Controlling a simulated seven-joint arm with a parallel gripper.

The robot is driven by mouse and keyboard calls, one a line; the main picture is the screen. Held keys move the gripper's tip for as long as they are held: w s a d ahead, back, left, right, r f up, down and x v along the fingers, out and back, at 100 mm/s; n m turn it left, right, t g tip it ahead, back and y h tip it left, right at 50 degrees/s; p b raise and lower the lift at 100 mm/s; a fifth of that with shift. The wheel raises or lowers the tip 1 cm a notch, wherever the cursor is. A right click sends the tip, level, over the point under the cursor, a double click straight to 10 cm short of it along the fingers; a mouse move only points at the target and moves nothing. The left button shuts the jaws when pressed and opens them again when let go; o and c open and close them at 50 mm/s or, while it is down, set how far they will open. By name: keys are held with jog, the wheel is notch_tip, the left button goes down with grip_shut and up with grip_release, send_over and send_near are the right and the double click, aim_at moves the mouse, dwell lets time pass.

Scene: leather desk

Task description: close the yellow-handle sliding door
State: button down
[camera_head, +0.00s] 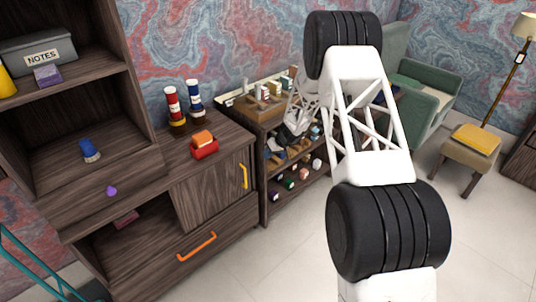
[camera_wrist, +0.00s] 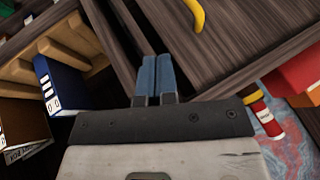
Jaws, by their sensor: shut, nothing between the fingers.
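The sliding door (camera_head: 208,198) is a dark wood panel at the right of the low cabinet. Its yellow upright handle (camera_head: 243,176) is near its right edge. The cabinet opening left of the door is uncovered. In the wrist view the yellow handle (camera_wrist: 196,14) shows at the top, on the wood panel (camera_wrist: 175,40). My gripper (camera_wrist: 157,62) has its two blue fingers together, empty, to the left of and below the handle in that view, apart from it. In the head view my gripper is right of the cabinet, by the low shelf, its fingertips hard to make out.
An orange drawer handle (camera_head: 196,247) is below the door. A red and an orange object (camera_head: 204,149) and red and blue bottles (camera_head: 173,103) stand on the cabinet top. The low shelf (camera_head: 264,190) holds several small items. Blue binder (camera_wrist: 60,84) is near my gripper. Floor in front is clear.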

jog(key=s+a+f, duration=0.2)
jog(key=a+f, duration=0.4)
jog(key=a, duration=0.2)
jog(key=shift+f, duration=0.25)
jog(key=shift+a, duration=0.1)
jog(key=shift+a, duration=0.1)
dwell(0.4)
jog(key=s+a, duration=2.7)
